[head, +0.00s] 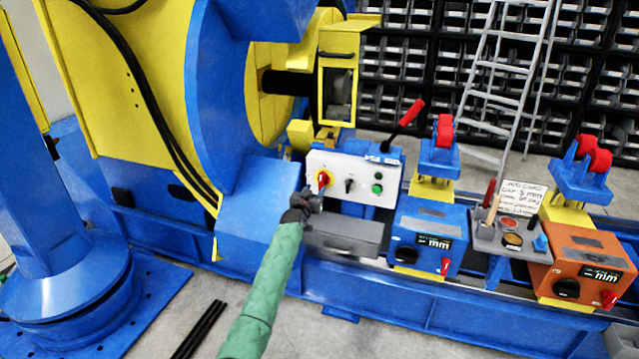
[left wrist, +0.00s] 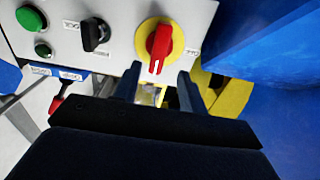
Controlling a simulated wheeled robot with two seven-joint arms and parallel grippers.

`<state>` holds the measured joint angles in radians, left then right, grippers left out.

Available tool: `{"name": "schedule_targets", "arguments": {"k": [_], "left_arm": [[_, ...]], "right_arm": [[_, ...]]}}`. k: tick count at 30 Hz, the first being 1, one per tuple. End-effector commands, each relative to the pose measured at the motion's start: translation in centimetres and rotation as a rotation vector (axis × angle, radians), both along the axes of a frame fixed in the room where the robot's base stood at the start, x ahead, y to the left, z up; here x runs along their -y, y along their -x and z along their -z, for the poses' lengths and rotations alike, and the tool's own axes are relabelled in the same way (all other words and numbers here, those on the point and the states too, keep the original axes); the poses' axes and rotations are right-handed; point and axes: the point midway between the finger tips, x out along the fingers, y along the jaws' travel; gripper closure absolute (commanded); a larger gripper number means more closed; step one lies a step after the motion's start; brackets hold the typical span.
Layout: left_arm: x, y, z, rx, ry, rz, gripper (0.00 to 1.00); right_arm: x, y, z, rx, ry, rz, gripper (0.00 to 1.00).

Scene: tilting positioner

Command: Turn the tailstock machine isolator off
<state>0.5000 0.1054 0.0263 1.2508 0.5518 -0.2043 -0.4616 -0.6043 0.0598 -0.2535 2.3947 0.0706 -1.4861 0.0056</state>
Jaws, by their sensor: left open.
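The isolator is a red rotary handle on a yellow round plate (head: 323,180), at the left end of a white control panel (head: 350,165) in the head view. In the left wrist view the red handle (left wrist: 159,48) stands near upright in the picture, slightly tilted, with a white mark at its lower end. My left gripper (head: 305,202) is just below and left of the isolator in the head view. In the left wrist view its two fingers (left wrist: 157,88) are apart and empty, with the handle beyond their tips. My right gripper is not in view.
A black selector knob (left wrist: 95,35) and green buttons (left wrist: 31,20) sit beside the isolator on the panel. A grey box (head: 345,234) lies below the panel. A red-handled lever (head: 405,122) rises behind it. Blue and orange roller units (head: 425,230) stand to the right.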

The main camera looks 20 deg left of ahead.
Motion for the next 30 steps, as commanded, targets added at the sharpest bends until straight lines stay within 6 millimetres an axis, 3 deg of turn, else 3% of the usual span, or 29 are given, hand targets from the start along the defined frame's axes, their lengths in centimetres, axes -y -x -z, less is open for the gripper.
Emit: {"name": "schedule_targets", "arguments": {"k": [9, 15, 29, 30], "left_arm": [[0.1, -4.2, -0.2, -0.001, -0.001, 0.0, 0.58], [0.3, -5.8, -0.1, -0.001, -0.001, 0.002, 0.58], [0.3, -6.5, -0.1, -0.001, 0.0, 0.001, 0.58], [0.3, -6.5, -0.1, -0.001, 0.0, 0.001, 0.66]], "right_arm": [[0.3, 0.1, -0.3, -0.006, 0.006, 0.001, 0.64], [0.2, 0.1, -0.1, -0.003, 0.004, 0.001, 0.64], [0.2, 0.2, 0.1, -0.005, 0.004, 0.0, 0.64], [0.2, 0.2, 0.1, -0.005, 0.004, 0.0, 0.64]]}}
